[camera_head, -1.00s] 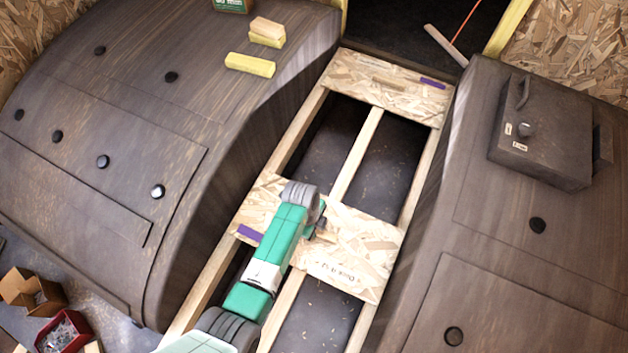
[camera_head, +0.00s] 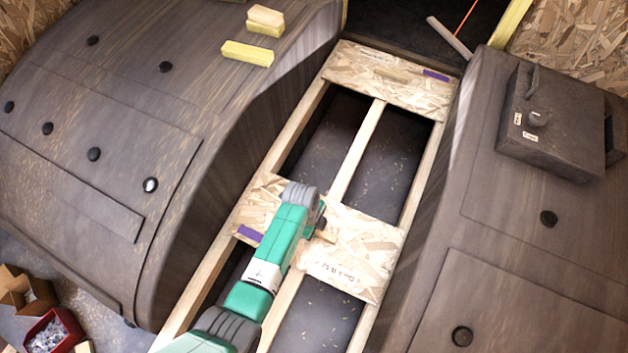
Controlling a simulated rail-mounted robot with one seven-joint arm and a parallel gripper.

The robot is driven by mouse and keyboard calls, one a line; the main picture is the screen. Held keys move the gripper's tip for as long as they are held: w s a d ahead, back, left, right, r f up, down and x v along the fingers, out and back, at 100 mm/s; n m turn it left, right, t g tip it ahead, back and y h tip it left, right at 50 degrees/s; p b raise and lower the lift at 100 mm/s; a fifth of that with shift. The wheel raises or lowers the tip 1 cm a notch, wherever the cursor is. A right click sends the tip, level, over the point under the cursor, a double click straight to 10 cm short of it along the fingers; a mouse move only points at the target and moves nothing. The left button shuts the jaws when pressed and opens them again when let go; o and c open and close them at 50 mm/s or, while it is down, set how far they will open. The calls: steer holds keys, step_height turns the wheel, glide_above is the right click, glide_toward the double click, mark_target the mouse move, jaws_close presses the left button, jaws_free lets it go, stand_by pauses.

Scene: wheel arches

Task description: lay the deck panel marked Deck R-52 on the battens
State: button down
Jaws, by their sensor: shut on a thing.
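The deck panel marked Deck R-52 (camera_head: 362,248) is a pale chipboard sheet with a purple strip at its left end and lettering along its near edge. It lies across, or just above, the pale wooden battens (camera_head: 360,150); I cannot tell if it touches them. My gripper (camera_head: 322,232) is over the middle of the panel, at a small wooden grip piece on it. The arm hides part of the panel and most of the jaws. Another chipboard panel (camera_head: 400,82) with a purple strip lies across the battens at the far end.
Dark wheel arches rise at left (camera_head: 110,130) and right (camera_head: 560,240) of the batten bay. A dark box (camera_head: 550,120) stands on the right arch. Yellow blocks (camera_head: 248,53) lie on the left arch. A red bin (camera_head: 55,335) and cardboard box (camera_head: 22,290) stand at lower left.

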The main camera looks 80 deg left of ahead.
steer(key=shift+f, duration=0.2)
stand_by(0.5)
steer(key=c, duration=1.2)
jaws_free()
steer(key=r+p, duration=0.1)
steer(key=r, duration=0.1)
steer(key=r+p, duration=0.1)
steer(key=r, duration=0.2)
steer(key=s+r+p, duration=0.1)
steer(key=r, duration=0.1)
steer(key=shift+a+r, duration=0.25)
steer(key=shift+r, duration=0.1)
